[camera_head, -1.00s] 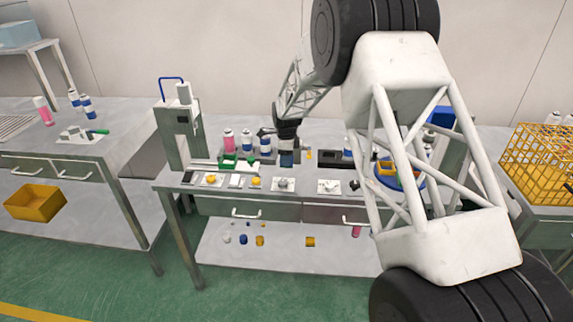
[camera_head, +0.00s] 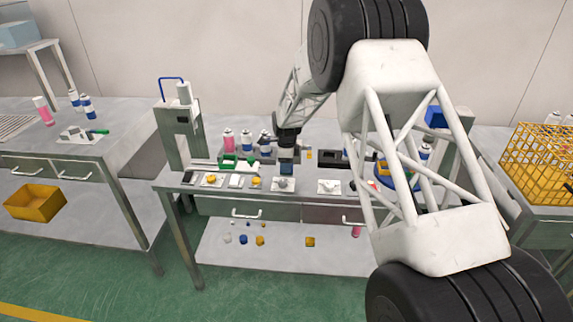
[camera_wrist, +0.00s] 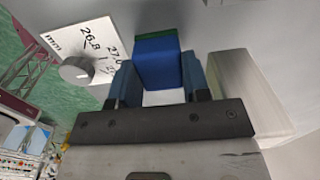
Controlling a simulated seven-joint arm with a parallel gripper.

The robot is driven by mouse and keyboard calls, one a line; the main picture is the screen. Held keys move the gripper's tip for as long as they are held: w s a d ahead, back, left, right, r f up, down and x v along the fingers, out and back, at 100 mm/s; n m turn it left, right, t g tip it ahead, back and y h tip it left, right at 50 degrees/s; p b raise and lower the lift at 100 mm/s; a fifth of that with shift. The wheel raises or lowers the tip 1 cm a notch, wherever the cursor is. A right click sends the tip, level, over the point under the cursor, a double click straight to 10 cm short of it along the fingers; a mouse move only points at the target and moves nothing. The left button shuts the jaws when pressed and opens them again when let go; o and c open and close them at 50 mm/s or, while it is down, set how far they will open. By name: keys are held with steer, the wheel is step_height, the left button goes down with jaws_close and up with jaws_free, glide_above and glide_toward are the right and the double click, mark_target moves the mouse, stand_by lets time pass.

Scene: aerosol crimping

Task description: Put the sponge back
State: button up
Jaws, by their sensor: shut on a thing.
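The sponge (camera_wrist: 157,62) is a blue block with a green edge at its far end in the wrist view. My gripper (camera_wrist: 160,82) is shut on it, with one blue-grey finger on each side. In the head view my gripper (camera_head: 286,168) is low over the middle of the workbench, just behind a white plate with a round knob (camera_head: 284,184). That plate, marked with numbers (camera_wrist: 92,48), is left of the sponge in the wrist view. I cannot tell whether the sponge touches the bench.
A pale block (camera_wrist: 245,92) is close to the right finger in the wrist view. Pink and blue-white cans (camera_head: 229,142) and a green holder (camera_head: 228,161) stand left of my gripper. A second knobbed plate (camera_head: 329,186) lies to the right. My arm hides much of the bench's right side.

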steer(key=shift+f, duration=0.2)
steer(key=o, duration=0.8)
steer(key=shift+o, duration=0.2)
steer(key=shift+r, duration=0.1)
step_height(320, 180, up, 12)
steer(key=shift+r, duration=0.1)
stand_by(0.3)
stand_by(0.4)
